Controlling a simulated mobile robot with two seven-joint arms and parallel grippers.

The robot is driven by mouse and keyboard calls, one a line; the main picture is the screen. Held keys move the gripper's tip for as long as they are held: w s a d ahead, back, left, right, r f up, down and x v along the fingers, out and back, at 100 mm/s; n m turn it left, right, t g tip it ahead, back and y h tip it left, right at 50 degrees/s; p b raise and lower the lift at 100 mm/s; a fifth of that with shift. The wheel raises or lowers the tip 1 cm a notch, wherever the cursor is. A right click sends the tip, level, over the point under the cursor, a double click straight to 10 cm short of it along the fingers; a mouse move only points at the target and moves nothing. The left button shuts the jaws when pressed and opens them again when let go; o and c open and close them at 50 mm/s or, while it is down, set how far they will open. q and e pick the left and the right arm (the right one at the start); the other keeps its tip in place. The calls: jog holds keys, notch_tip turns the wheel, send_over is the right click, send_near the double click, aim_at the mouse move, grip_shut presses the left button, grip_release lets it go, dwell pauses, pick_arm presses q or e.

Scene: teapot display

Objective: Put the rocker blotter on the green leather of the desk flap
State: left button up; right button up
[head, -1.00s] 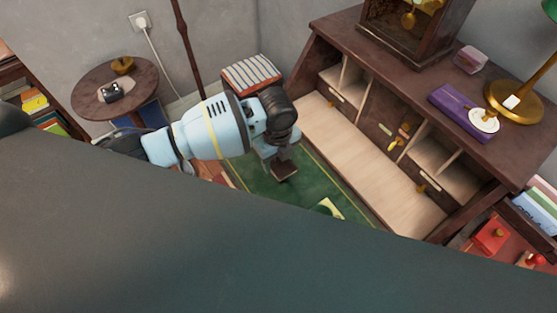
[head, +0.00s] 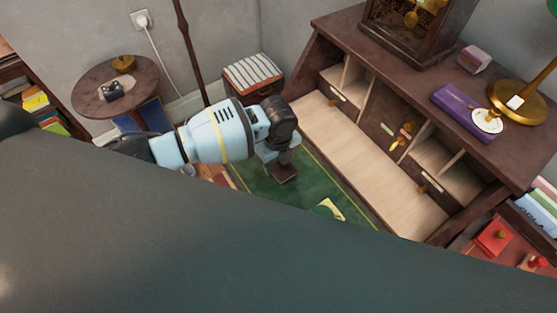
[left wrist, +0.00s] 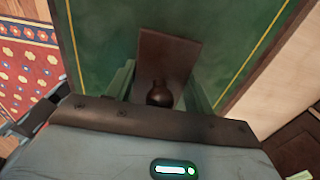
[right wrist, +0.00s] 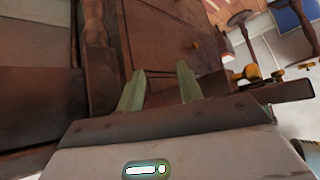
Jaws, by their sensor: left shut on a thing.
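The rocker blotter is a dark brown block with a round knob. It shows in the head view (head: 285,174) and in the left wrist view (left wrist: 168,55). My left gripper (head: 279,155) is shut on its knob, with the green fingers on either side in the left wrist view (left wrist: 160,88). The blotter is over the green leather (head: 315,183) of the desk flap, inside the gold border. I cannot tell whether its underside touches the leather. My right gripper (right wrist: 159,88) is open and empty, beside brown wooden furniture in the right wrist view.
A small yellowish-green item (head: 329,208) lies on the leather. The desk's pigeonholes (head: 430,170) rise behind the flap. A striped stool (head: 252,75) stands beyond its far left end. A patterned rug (left wrist: 28,65) shows beside the flap. Leather around the blotter is clear.

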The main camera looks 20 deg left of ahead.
pick_arm(q)
jog(key=o, duration=1.1)
pick_arm(e)
jog(key=shift+d, duration=0.1)
pick_arm(q)
jog(key=shift+o, duration=0.2)
jog(key=shift+r, duration=0.45)
notch_tip(320, 180, up, 10)
jog(key=shift+r+p, duration=0.1)
jog(key=shift+p, duration=0.55)
jog(key=shift+r, duration=0.6)
pick_arm(e)
jog(key=shift+w+r, duration=0.7)
jog(key=shift+r, duration=0.15)
